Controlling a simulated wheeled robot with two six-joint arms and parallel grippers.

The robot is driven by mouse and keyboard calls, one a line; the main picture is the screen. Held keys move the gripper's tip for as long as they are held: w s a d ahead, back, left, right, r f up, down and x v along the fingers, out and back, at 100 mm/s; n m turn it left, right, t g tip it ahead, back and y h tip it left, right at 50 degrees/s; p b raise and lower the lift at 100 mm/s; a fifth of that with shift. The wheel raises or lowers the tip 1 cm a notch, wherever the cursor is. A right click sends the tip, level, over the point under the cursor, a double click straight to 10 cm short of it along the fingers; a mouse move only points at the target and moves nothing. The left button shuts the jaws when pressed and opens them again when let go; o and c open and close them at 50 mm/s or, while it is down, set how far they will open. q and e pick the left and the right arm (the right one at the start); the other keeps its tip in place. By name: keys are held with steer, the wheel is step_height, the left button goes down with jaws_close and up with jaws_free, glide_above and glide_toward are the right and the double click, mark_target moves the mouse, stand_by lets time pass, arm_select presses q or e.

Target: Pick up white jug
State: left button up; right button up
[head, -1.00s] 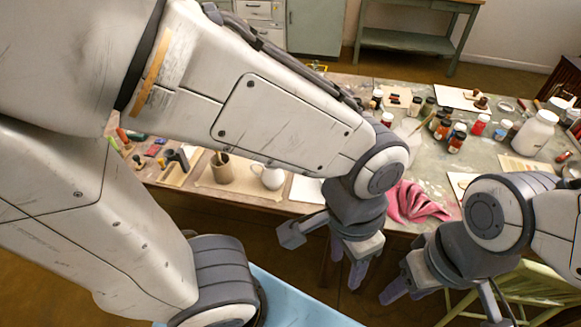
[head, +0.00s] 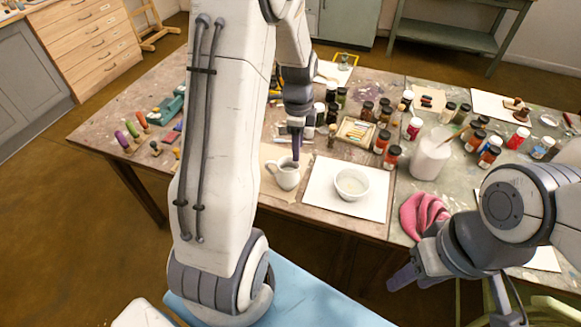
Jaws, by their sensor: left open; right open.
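The white jug (head: 286,178) stands upright on a tan sheet near the table's front edge. My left gripper (head: 296,150) points down at the jug, with a dark finger at or just above its rim. I cannot tell whether it touches the jug or is inside it. My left gripper is open; its other finger is hard to make out. My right gripper (head: 450,290) is open and empty, in front of the table at the lower right.
A white bowl (head: 352,184) sits on a white sheet (head: 322,200) just right of the jug. A large white jar (head: 430,155), several small pigment jars and a pink cloth (head: 422,214) lie further right. Colored tools (head: 133,132) lie at the left.

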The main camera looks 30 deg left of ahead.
arm_select(q)
steer(key=shift+m, duration=0.7)
steer(key=a+f, duration=0.1)
steer(key=a, duration=0.2)
steer(key=a+f, duration=0.1)
steer(key=a, duration=0.2)
steer(key=a+f, duration=0.2)
steer(key=a, duration=0.1)
steer(key=shift+s+a, duration=0.1)
steer(key=shift+s, duration=0.25)
glide_above(269, 169)
steer(key=f, duration=0.4)
steer(key=shift+w+f+p, duration=0.2)
steer(key=shift+f+p, duration=0.1)
steer(key=shift+f, duration=0.1)
steer(key=f, duration=0.2)
steer(key=f+p, duration=0.1)
steer(key=f, duration=0.1)
steer(key=shift+s+f, duration=0.2)
steer(key=shift+f, duration=0.65)
jaws_close()
steer(key=shift+w, duration=0.1)
